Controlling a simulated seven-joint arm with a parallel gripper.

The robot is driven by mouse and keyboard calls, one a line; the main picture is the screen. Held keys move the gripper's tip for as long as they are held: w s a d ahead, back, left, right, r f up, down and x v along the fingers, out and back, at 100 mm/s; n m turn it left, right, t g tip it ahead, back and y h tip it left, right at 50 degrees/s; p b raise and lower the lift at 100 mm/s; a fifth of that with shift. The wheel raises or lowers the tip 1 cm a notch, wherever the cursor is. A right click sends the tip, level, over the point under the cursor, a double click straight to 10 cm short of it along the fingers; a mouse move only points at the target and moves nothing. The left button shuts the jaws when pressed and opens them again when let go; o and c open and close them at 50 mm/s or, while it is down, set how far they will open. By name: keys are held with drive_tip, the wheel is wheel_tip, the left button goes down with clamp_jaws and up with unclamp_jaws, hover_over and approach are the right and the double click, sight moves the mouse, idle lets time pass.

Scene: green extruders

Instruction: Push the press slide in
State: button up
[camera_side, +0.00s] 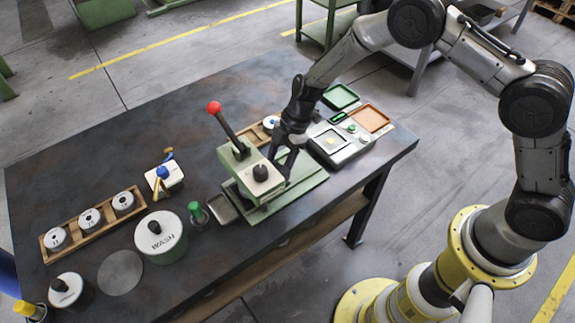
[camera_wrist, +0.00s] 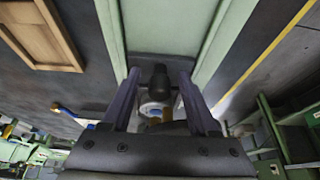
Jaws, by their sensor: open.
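The green press (camera_side: 250,170) stands on the table, with a lever ending in a red ball (camera_side: 214,107) and a black knob (camera_side: 260,173) on top. Its flat green base (camera_side: 305,180) extends to the right. My gripper (camera_side: 280,168) is open and points down close against the press's right side, above the base. In the wrist view, its two fingers (camera_wrist: 159,78) are spread on either side of a black rounded part (camera_wrist: 158,84), with pale green rails (camera_wrist: 224,50) beyond. I cannot tell whether the fingers touch it. The slide is not clearly distinguishable in the side view.
A device with a small screen and trays (camera_side: 340,140) stands right of the press. A WASH pot (camera_side: 162,240), a green-topped bottle (camera_side: 198,214) and a wooden rack of labelled discs (camera_side: 90,220) lie left. The back left of the table (camera_side: 110,150) is clear.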

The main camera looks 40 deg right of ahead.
drive_tip(key=shift+r, duration=2.25)
drive_tip(key=d+r, duration=0.4)
drive_tip(key=d, duration=0.3)
drive_tip(key=shift+r, duration=0.1)
